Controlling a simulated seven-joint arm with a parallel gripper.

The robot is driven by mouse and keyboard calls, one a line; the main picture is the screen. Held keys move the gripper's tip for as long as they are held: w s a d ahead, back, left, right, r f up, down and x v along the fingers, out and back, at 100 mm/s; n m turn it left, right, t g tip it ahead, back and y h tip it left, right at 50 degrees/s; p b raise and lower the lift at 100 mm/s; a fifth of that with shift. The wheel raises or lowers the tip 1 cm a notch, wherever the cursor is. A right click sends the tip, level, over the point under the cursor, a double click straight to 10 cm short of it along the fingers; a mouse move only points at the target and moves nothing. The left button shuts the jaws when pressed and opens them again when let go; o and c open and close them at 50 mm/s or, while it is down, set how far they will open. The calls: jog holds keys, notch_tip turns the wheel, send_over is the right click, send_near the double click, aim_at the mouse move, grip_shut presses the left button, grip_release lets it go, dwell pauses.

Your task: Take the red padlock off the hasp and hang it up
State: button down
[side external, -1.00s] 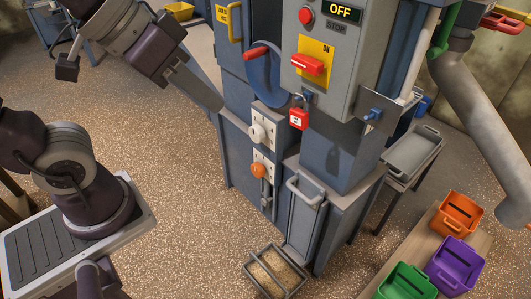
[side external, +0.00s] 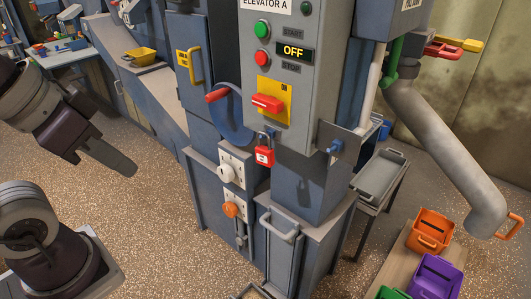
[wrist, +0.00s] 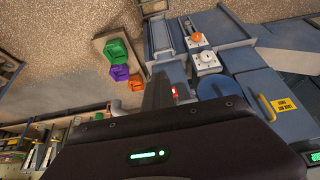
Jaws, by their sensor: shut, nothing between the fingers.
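The red padlock (side external: 264,156) hangs from the hasp (side external: 267,138) below the red rotary switch handle (side external: 267,103) on the grey control box. In the wrist view a small red patch, probably the padlock (wrist: 175,92), shows just beside my fingers. My gripper (side external: 130,168) is at the left in the side external view, well apart from the padlock, with its fingers pointing down and right. In the wrist view my gripper (wrist: 158,88) is shut and empty. A grey bracket with a blue peg (side external: 336,146) sticks out right of the padlock.
The display (side external: 293,51) reads OFF. A red-gripped crank wheel (side external: 232,115) stands out left of the box. White (side external: 227,174) and orange (side external: 231,209) knobs sit below. A grey pipe (side external: 440,150) slopes down at right, above orange (side external: 431,230) and purple (side external: 436,276) bins.

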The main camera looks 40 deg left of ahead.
jog(key=c, duration=0.7)
grip_release()
jog(key=m+g+y, duration=0.1)
jog(key=m+g, duration=0.1)
jog(key=m, duration=2.6)
send_near(262, 150)
jog(key=s+a+f, duration=0.2)
jog(key=s+a, duration=0.1)
jog(key=s, duration=0.2)
jog(key=w+f+m, duration=0.2)
jog(key=w+f, duration=0.1)
jog(key=w+d+f+m+h, duration=0.1)
jog(key=w+f+m, duration=0.1)
jog(key=w+f, duration=0.1)
jog(key=w+d+f+m+t, duration=0.1)
jog(key=w+f+m, duration=0.1)
jog(key=w+f, duration=0.1)
jog(key=shift+f+m+h, duration=0.15)
jog(key=shift+m+h, duration=0.15)
jog(key=shift+m, duration=0.1)
